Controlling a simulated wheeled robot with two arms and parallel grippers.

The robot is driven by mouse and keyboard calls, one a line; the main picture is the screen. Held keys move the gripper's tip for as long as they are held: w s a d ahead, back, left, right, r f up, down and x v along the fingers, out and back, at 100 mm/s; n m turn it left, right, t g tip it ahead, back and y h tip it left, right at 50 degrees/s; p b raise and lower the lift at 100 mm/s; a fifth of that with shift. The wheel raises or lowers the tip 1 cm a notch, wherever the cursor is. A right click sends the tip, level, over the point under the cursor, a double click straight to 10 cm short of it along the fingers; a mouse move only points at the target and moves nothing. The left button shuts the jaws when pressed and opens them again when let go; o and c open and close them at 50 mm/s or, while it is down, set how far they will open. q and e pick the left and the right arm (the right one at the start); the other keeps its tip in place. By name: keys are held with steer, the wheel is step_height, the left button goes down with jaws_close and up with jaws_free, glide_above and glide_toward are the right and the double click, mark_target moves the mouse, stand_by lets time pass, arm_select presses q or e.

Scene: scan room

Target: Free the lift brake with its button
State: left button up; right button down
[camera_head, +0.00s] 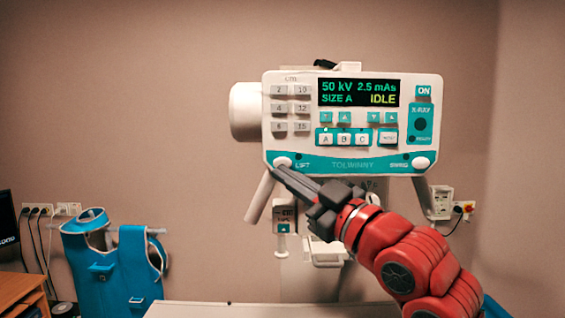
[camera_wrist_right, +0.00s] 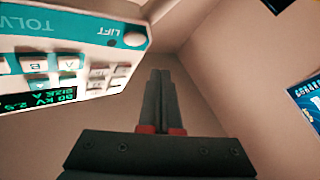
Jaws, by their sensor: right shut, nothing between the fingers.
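The control panel (camera_head: 350,150) is a white and teal unit with a lit display that reads 50 kV, 2.5 mAs, SIZE A and IDLE. The round white LIFT button (camera_head: 282,159) is at its lower left corner; it also shows in the right wrist view (camera_wrist_right: 134,39), where the panel appears upside down. My right gripper (camera_head: 279,170) is shut and empty, its fingertips at the lower edge of the LIFT button in the head view. In the wrist view its fingertips (camera_wrist_right: 160,73) appear apart from the button. I cannot tell if they touch it. My left gripper is not in view.
A second round white button (camera_head: 421,162) is at the panel's lower right. Angled white handles (camera_head: 259,197) hang below the panel on both sides. A pale table edge (camera_head: 225,309) runs along the bottom. A blue apron (camera_head: 105,262) hangs at left. Open space lies left of the panel.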

steer(key=shift+w+b, duration=0.8)
steer(key=shift+w, duration=1)
stand_by(0.6)
steer(key=shift+w+b, duration=0.5)
